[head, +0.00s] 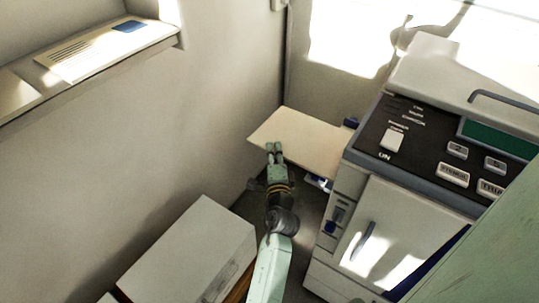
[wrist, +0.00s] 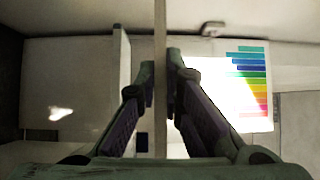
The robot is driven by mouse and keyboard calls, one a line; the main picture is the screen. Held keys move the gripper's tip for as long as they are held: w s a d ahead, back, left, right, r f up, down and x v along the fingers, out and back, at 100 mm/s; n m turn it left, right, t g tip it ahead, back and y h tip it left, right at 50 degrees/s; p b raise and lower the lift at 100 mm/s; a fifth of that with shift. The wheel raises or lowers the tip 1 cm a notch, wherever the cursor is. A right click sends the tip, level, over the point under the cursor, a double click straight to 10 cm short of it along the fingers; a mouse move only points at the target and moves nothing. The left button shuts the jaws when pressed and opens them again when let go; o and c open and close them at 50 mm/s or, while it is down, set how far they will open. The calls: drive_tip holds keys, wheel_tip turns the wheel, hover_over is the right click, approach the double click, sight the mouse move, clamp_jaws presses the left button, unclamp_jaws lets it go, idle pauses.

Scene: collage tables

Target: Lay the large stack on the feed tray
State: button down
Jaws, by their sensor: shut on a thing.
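The large stack (head: 305,140) is a flat, cream, board-like slab at the left side of the copier-like machine. My gripper (head: 275,148) is shut on its near edge. In the wrist view the stack (wrist: 160,35) is a thin upright strip, edge-on between the two fingers (wrist: 160,90). The feed tray is mostly hidden under the stack; small blue and pale parts (head: 318,183) that seem to belong to it show below the near edge. Another blue part (head: 350,122) shows at the stack's far right corner. I cannot tell whether the stack touches the tray.
The machine (head: 350,185) with its button panel (head: 420,130) stands close on the right. A wall (head: 190,110) is close on the left. A white box (head: 190,255) is at lower left. A shelf (head: 150,40) holds a printed sheet (head: 100,48). A coloured chart (wrist: 252,80) shows in the wrist view.

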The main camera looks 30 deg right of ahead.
sight(286, 136)
drive_tip(key=w+d, duration=0.1)
drive_tip(key=d, duration=0.1)
drive_tip(key=w+d+b, duration=0.1)
drive_tip(key=d, duration=0.3)
drive_tip(key=shift+w+d, duration=0.35)
drive_tip(key=shift+w, duration=0.05)
wheel_tip(286, 136, down, 3)
drive_tip(key=b, duration=0.3)
drive_tip(key=shift+f, duration=0.15)
drive_tip(key=shift+f+b, duration=1.15)
drive_tip(key=shift+b, duration=0.15)
drive_tip(key=c, duration=1.7)
unclamp_jaws()
drive_tip(key=shift+o, duration=0.3)
drive_tip(key=shift+f, duration=0.15)
drive_tip(key=shift+s, duration=0.1)
drive_tip(key=v, duration=1.2)
